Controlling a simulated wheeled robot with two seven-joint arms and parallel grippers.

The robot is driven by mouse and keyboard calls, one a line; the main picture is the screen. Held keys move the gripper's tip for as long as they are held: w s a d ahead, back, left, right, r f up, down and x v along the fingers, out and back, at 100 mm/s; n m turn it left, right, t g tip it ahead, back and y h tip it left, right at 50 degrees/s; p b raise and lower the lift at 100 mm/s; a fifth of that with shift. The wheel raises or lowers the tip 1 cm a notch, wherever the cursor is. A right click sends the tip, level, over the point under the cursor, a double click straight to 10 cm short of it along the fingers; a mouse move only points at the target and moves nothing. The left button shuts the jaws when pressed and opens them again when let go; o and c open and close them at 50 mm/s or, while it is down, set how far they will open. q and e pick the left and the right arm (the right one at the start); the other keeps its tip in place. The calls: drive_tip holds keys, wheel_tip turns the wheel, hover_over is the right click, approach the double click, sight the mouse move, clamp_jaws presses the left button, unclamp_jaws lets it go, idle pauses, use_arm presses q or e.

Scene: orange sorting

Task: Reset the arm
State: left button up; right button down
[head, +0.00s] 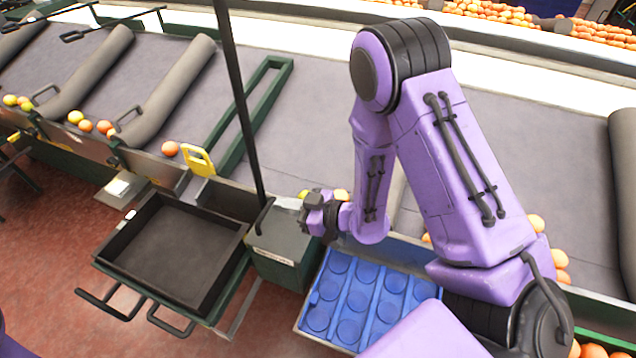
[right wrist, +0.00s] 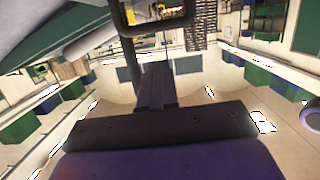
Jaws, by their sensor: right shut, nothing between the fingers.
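My right arm, purple with black joints, reaches in from the lower right of the head view and folds over the sorting table. My right gripper (head: 314,208) is near the middle of the head view, above the grey box at the table's edge. It is shut and holds nothing. In the right wrist view the dark shut fingers (right wrist: 156,88) point at the room, with no fruit between them. My left gripper is not in view; only a bit of purple shows at the lower left edge of the head view.
A blue tray with round cups (head: 352,300) lies below my right arm. An empty black tray (head: 172,250) stands at the left on a frame. A dark upright pole (head: 238,100) rises beside the gripper. Oranges (head: 170,148) lie along the grey sloped table (head: 320,130).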

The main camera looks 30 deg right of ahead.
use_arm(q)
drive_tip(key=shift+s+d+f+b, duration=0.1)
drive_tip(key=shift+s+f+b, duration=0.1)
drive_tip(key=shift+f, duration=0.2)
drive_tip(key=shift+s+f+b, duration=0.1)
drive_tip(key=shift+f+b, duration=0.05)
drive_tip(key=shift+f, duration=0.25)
use_arm(e)
drive_tip(key=v, duration=0.9)
drive_tip(key=shift+s+d+f, duration=0.15)
drive_tip(key=shift+s+f, duration=0.05)
drive_tip(key=shift+s, duration=0.1)
